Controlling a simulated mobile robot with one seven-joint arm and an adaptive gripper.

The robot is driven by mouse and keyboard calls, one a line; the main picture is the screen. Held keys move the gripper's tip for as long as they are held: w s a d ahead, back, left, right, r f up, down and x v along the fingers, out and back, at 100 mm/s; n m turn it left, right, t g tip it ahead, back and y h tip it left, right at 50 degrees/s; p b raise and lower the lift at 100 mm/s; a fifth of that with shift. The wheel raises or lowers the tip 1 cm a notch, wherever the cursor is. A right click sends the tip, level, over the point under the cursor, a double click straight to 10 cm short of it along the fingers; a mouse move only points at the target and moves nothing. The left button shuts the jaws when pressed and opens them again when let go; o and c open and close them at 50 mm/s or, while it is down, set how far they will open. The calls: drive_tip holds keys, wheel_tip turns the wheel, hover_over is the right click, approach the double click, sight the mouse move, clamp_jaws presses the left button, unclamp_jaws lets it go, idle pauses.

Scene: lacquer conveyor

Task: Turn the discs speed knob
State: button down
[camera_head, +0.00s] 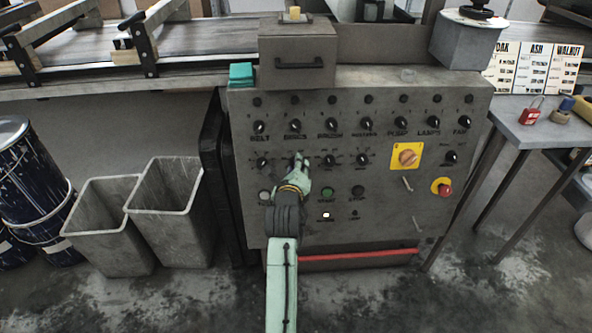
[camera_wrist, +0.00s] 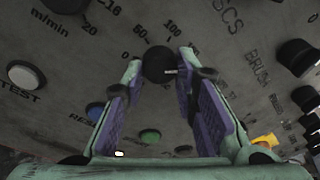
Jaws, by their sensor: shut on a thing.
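The discs speed knob (camera_wrist: 159,65) is a dark round knob with a light pointer mark, on a scale reading 0, 50 and 100 in the wrist view. The mark points to the right in that view. My gripper (camera_head: 299,164) reaches up to the grey control panel (camera_head: 240,205) in the head view, at the second row of knobs under the DISCS label. Its two purple-padded fingers stand on either side of the knob and are shut on it. In the head view my gripper hides most of this knob.
Neighbouring knobs include the m/min knob (camera_wrist: 66,4) and the second-row knob to the right (camera_head: 330,160). Below are a white TEST button (camera_wrist: 27,76), a blue button (camera_wrist: 95,112) and a green button (camera_wrist: 150,136). A red emergency stop (camera_head: 444,188) sits at the right.

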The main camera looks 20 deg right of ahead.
drive_tip(key=m+y, duration=0.1)
drive_tip(key=m, duration=0.4)
drive_tip(key=shift+r, duration=0.2)
drive_tip(key=shift+m, duration=0.3)
idle(0.3)
drive_tip(key=c, duration=1.3)
unclamp_jaws()
drive_tip(key=shift+f, duration=0.1)
drive_tip(key=v, duration=1.2)
drive_tip(key=shift+w, duration=0.1)
